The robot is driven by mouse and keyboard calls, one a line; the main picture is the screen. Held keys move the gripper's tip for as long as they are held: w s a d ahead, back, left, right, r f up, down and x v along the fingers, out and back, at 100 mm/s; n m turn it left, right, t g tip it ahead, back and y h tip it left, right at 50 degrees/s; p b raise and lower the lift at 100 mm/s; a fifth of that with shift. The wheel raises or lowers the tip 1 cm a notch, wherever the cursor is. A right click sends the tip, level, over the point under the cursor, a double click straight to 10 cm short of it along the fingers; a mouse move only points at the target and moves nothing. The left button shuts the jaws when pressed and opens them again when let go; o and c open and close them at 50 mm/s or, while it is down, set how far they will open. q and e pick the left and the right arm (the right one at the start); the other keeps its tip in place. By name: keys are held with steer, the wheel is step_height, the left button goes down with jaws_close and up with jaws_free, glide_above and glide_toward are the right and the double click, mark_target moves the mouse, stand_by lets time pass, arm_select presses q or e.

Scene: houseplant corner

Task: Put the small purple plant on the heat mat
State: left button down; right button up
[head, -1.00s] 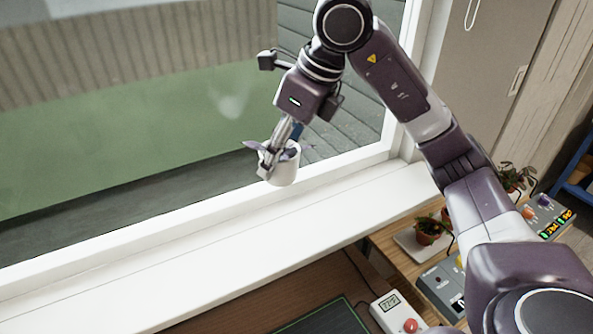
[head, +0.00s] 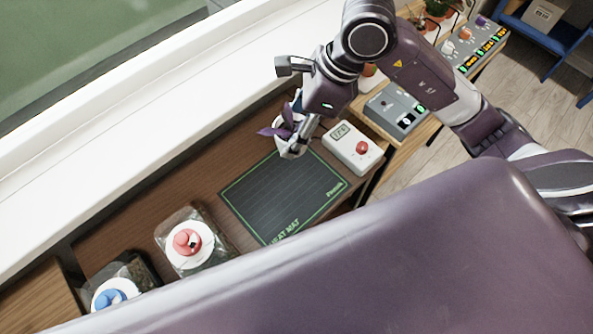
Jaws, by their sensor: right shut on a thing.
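My right gripper (head: 293,143) is shut on the small purple plant (head: 270,131). The plant's purple leaves stick out to the left of the fingers; its white pot (head: 284,118) is mostly hidden behind them. The gripper and plant are over the far edge of the heat mat (head: 277,192), near its top corner. I cannot tell how high above the mat the pot is. The heat mat is a dark flat sheet with a green border, lying on the brown bench (head: 132,225). My left gripper is not in view.
A white controller with a red knob (head: 353,148) sits right of the mat. Bags with a red cap (head: 187,241) and a blue cap (head: 110,298) stand to the left. A grey control box (head: 393,110) and potted plants are farther right. A large purple part of mine covers the foreground.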

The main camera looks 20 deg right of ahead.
step_height(320, 180, down, 17)
steer(key=shift+r+p, duration=0.2)
steer(key=shift+p, duration=0.45)
steer(key=shift+f, duration=0.4)
steer(key=shift+f, duration=0.2)
steer(key=o, duration=1.3)
steer(key=shift+o, duration=0.2)
steer(key=shift+r, duration=0.15)
